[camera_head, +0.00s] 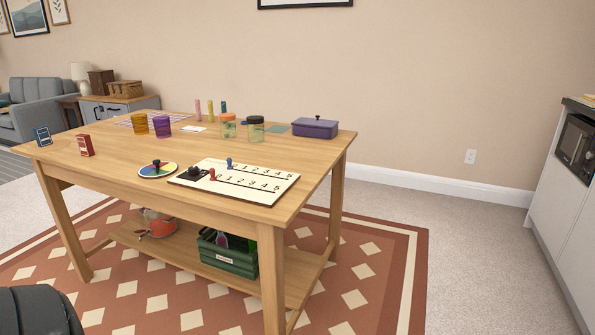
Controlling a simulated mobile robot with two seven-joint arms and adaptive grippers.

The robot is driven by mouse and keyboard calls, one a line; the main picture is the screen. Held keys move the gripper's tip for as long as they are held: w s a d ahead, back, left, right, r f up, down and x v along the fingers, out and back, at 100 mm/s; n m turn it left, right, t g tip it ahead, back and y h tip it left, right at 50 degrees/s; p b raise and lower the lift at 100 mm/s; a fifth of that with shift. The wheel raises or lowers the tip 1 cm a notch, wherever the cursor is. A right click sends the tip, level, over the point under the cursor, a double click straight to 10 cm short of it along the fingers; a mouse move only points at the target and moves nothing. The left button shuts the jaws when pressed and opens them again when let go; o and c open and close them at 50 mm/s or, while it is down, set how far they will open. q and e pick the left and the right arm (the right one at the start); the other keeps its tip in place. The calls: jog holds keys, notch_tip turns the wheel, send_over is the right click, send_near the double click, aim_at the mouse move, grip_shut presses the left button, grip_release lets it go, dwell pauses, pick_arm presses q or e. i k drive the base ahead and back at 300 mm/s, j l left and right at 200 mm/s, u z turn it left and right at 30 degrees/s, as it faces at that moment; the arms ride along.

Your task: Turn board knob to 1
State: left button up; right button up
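The white board (258,173) lies flat on the near right part of the wooden table (215,158). It bears two rows of numbers, each with a dark line. A black knob (194,173) sits at the board's left end; its pointer setting is too small to read. A red peg (212,174) stands at the start of the front row, and a blue peg (229,163) at the start of the back row. Neither of my grippers is in view.
A coloured spinner disc (158,170) lies just left of the board. A green crate (228,254) is on the lower shelf. Open floor (465,230) lies right of the table.

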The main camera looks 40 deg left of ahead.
aim_at(195, 170)
jog(key=k+u, duration=0.15)
jog(key=u, duration=1.6)
jog(key=i+l, duration=0.05)
